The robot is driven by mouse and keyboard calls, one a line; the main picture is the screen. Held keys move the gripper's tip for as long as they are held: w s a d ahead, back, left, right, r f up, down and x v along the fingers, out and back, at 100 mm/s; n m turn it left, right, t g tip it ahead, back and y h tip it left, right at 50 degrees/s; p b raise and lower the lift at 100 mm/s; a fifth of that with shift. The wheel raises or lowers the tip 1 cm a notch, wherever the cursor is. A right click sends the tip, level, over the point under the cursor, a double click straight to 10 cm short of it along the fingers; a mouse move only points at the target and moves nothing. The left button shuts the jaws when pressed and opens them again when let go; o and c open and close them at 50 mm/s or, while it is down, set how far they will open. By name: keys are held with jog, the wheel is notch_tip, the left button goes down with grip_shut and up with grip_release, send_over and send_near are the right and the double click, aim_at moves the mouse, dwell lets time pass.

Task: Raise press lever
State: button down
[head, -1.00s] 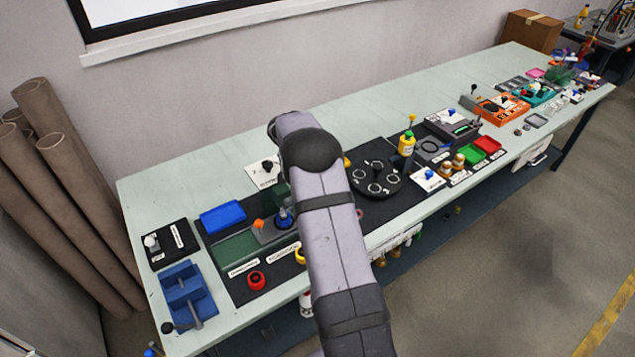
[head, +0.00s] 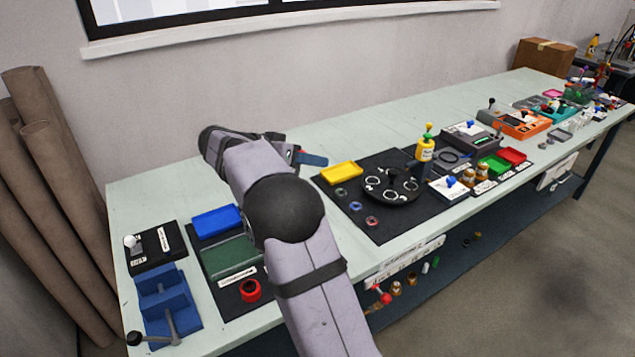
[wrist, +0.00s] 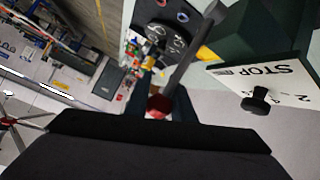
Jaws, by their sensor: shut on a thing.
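In the wrist view, a grey lever rod (wrist: 190,58) slants down to a red knob (wrist: 160,104). My gripper (wrist: 162,100) is shut on the red knob, its dark fingers on either side. A dark green body (wrist: 248,32), apparently the press, stands beside the rod. A white plate (wrist: 285,82) reading "STOP" with a black knob (wrist: 257,99) is at the right. In the head view, my gripper (head: 308,159) shows partly past my arm, above the bench behind the mats. The press and lever are hidden there by my arm.
The back of the bench is mostly clear.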

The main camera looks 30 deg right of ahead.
jog(key=a+h+b, duration=0.1)
jog(key=b, duration=0.2)
jog(key=a+h+b, duration=0.1)
jog(key=h+b, duration=0.1)
jog(key=b, duration=0.1)
jog(key=shift+a+r, duration=0.35)
jog(key=shift+a+r+h+b, duration=0.4)
jog(key=shift+r+h+b, duration=0.1)
jog(key=shift+b, duration=0.5)
jog(key=c, duration=1.5)
grip_release()
jog(key=a, duration=0.5)
jog(key=a+r, duration=0.1)
jog(key=a, duration=0.1)
jog(key=shift+s+a, duration=0.15)
jog(key=shift+s, duration=0.1)
